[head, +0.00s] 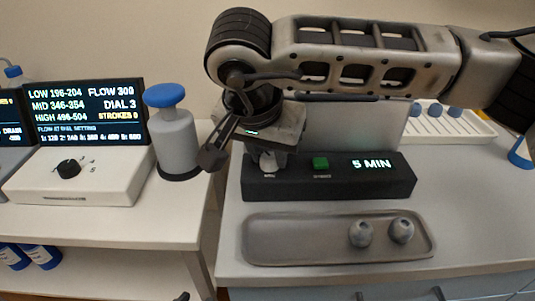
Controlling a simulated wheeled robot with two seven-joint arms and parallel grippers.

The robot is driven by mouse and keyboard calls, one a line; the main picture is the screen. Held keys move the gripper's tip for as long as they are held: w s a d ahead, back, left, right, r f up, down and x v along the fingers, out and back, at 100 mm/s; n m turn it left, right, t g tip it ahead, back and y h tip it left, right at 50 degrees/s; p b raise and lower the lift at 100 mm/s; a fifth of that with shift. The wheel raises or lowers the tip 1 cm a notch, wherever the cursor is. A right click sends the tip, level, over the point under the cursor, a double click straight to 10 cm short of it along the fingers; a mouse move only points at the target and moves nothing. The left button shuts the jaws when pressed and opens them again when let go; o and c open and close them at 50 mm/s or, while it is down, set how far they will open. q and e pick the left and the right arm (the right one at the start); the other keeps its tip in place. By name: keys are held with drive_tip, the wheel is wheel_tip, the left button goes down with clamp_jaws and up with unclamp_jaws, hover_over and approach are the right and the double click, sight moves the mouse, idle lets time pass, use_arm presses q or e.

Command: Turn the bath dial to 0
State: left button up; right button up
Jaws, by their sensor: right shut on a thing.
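The black box (345,186) on the right counter carries a pale round dial (268,162) at its left end, with a label below it too small to read for sure; I take this as the bath dial. My right gripper (268,150) comes down over this dial from above and is shut on it. The gripper hides most of the dial, so its setting cannot be read. A green button (320,163) and a lit "5 MIN" readout (371,163) are on the same box. My left gripper is not in view.
A white box with a black dial (69,168) and a screen (85,112) reading "DIAL 3" stand left. A grey blue-topped bottle (175,130) stands beside them. A grey tray (300,252) with two round pieces lies in front. A white rack (455,122) stands behind right.

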drive_tip(key=n+y+b, duration=0.1)
drive_tip(key=n+b, duration=0.1)
drive_tip(key=n, duration=0.1)
drive_tip(key=shift+d+n+t, duration=0.15)
drive_tip(key=shift+n+t, duration=0.15)
drive_tip(key=shift+n+y+b, duration=0.35)
drive_tip(key=shift+n+y, duration=0.15)
drive_tip(key=shift+n, duration=0.3)
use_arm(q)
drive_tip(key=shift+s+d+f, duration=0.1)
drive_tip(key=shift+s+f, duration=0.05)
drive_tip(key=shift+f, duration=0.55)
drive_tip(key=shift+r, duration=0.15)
use_arm(e)
drive_tip(key=shift+n, duration=0.3)
drive_tip(key=o, duration=1)
drive_tip(key=shift+c, duration=0.2)
use_arm(q)
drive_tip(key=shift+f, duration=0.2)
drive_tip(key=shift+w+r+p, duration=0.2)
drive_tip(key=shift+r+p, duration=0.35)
drive_tip(key=shift+p, duration=0.1)
use_arm(e)
drive_tip(key=v, duration=1.6)
drive_tip(key=shift+d, duration=0.2)
